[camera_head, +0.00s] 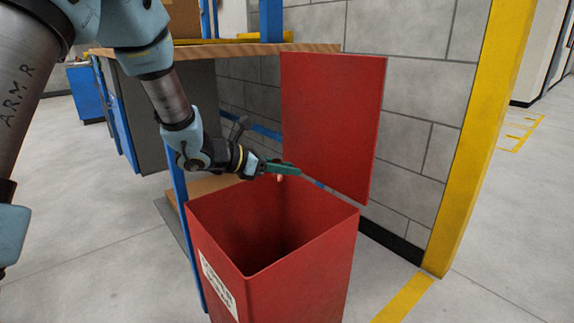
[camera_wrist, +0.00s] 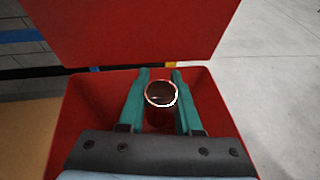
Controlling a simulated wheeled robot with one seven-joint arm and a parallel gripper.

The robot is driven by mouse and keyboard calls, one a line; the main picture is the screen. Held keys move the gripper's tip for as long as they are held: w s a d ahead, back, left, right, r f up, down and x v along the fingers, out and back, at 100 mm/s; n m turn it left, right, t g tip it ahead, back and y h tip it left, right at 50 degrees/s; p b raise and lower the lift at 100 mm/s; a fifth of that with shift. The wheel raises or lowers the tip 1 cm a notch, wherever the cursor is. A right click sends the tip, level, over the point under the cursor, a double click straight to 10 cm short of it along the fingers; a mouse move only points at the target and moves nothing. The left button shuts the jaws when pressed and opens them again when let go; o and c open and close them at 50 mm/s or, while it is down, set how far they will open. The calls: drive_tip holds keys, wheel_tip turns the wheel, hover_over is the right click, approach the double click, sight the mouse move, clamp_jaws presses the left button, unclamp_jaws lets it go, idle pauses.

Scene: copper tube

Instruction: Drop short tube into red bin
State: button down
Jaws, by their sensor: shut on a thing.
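The red bin (camera_head: 335,238) stands open with its lid (camera_head: 335,120) raised at the back against the wall. My gripper (camera_head: 290,169) is over the bin's back part, just above the rim. In the wrist view, my gripper's green fingers (camera_wrist: 160,84) are shut on the short tube (camera_wrist: 161,94), whose round open end faces the camera. Only a small copper-coloured bit of the tube (camera_head: 280,178) shows in the head view, below the fingers. In the wrist view, the bin's red walls (camera_wrist: 85,108) surround the fingers and tube.
A workbench (camera_head: 215,50) with a wooden top and blue legs stands behind and left of the bin. A grey block wall (camera_head: 420,100) and a yellow post (camera_head: 475,140) are to the right. Floor is clear at front left and far right.

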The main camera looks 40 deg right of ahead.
wheel_tip(320, 180, down, 4)
drive_tip(key=shift+f+b, duration=0.1)
drive_tip(key=shift+b, duration=0.6)
drive_tip(key=c, duration=0.5)
unclamp_jaws()
drive_tip(key=shift+a, duration=0.1)
drive_tip(key=p+v, duration=0.1)
drive_tip(key=v, duration=0.9)
drive_tip(key=shift+w+a+r+p, duration=0.1)
drive_tip(key=shift+a+r+p, duration=0.15)
drive_tip(key=shift+a+p, duration=0.05)
